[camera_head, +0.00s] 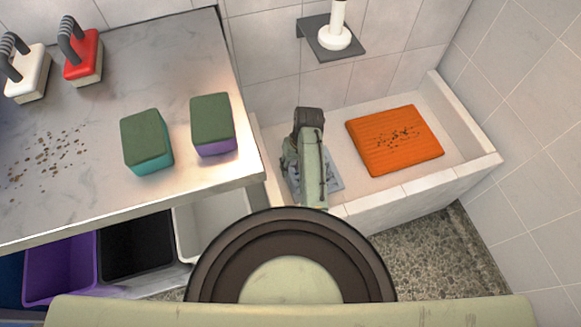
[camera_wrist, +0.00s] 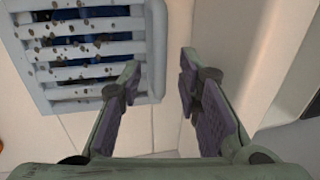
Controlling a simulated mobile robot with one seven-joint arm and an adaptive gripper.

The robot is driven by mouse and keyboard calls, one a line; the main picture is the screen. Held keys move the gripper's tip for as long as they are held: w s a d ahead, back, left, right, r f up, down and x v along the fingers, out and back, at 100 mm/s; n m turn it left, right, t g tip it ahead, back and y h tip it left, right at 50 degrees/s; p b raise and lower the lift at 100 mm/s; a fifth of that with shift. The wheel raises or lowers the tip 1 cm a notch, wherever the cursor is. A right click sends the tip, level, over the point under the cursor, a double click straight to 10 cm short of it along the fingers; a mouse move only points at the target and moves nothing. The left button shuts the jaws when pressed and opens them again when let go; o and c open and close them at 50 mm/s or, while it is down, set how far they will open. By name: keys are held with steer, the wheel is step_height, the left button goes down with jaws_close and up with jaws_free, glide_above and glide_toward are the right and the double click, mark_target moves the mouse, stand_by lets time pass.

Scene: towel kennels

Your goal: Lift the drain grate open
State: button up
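The drain grate (camera_wrist: 85,45) is a pale blue-grey slatted square with dark specks on it and dark blue showing between its slats. It lies flat in the white basin. In the head view the grate (camera_head: 333,181) is largely hidden by my arm.
An orange ribbed mat (camera_head: 380,151) with dark specks lies in the basin (camera_head: 466,163) to the right. A steel table (camera_head: 85,130) at left holds two sponges (camera_head: 147,143) and two handled brushes (camera_head: 83,56). Bins (camera_head: 137,247) stand below. A white fixture (camera_head: 333,38) is on a wall shelf.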

steer(key=shift+a+f, duration=0.15)
steer(key=shift+f, duration=0.6)
steer(key=shift+c, duration=0.3)
jaws_close()
